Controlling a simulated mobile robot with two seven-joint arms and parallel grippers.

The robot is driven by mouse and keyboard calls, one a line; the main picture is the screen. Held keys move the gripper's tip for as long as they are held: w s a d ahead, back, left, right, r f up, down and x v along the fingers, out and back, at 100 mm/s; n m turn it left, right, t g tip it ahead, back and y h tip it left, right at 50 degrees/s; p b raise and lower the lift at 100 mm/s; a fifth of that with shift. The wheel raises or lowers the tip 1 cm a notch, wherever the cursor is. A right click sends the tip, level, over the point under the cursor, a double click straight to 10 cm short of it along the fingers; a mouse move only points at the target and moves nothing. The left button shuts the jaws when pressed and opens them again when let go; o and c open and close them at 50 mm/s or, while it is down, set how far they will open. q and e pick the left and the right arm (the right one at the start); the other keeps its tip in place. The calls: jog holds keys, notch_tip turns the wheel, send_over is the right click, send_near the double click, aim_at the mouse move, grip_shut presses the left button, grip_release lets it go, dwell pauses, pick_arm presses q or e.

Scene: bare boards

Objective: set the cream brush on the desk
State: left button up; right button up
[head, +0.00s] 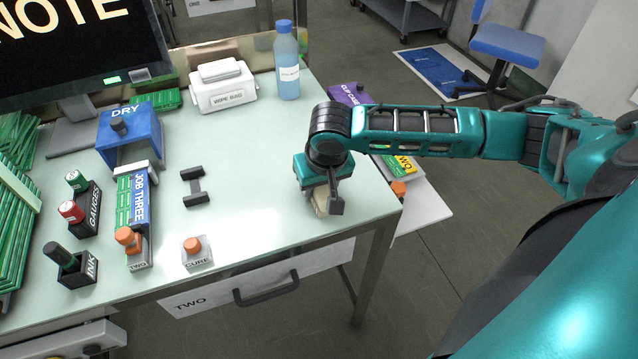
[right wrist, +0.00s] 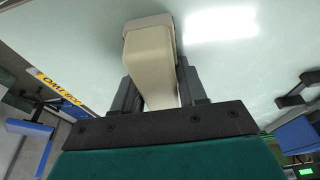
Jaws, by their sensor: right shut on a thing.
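The cream brush (right wrist: 150,60) is a pale block with rounded edges in the right wrist view, between the dark fingers of my right gripper (right wrist: 158,88). In the head view, a small part of the brush (head: 320,204) shows below my right gripper (head: 324,207), which is shut on it. The gripper points down over the right front part of the pale desk (head: 245,135). I cannot tell whether the brush touches the desk top. My left gripper is not in view.
A black two-ended rest (head: 194,186) and the CURE block (head: 197,252) stand left of the gripper. A blue bottle (head: 287,70) and white wipe bag box (head: 222,90) are at the back. The desk's front edge is close.

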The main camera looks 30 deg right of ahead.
aim_at(325, 192)
jog(key=o, duration=0.9)
jog(key=shift+o, duration=0.2)
jog(key=shift+r, duration=0.1)
jog(key=p+v, duration=0.1)
jog(key=v, duration=1.1)
jog(key=shift+p, duration=0.4)
